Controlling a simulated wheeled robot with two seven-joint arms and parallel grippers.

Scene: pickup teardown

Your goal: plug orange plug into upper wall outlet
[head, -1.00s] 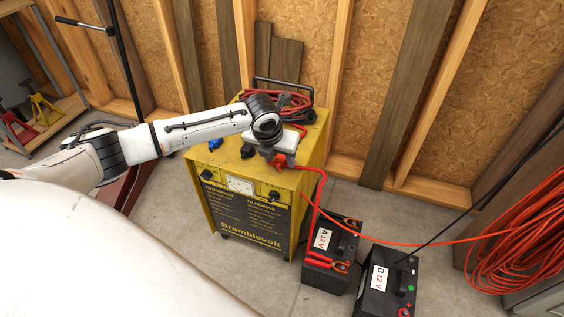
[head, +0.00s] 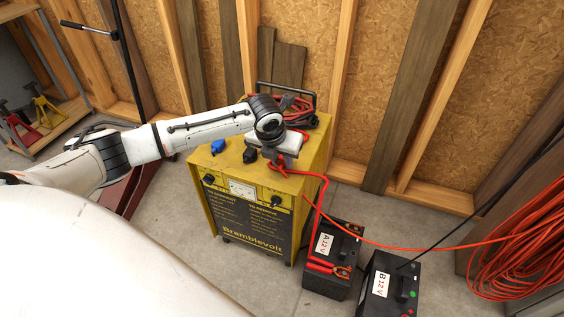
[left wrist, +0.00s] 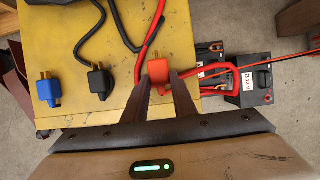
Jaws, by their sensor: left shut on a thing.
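My left gripper (left wrist: 164,82) is shut on the orange plug (left wrist: 158,69), near the front right of the yellow charger's top. In the head view the left gripper (head: 280,164) largely hides the plug. I cannot tell whether the plug rests on the charger or is held just above it. Its metal prongs point away from the gripper in the left wrist view. No wall outlet shows in either view. My right gripper is not in view.
On the yellow charger (head: 226,180) lie a blue plug (left wrist: 49,91) and a black plug (left wrist: 99,81). Red leads run to battery A (head: 337,240); battery B (head: 388,283) stands beside it. An orange cable coil (head: 525,245) is at right. Bare floor lies behind the batteries.

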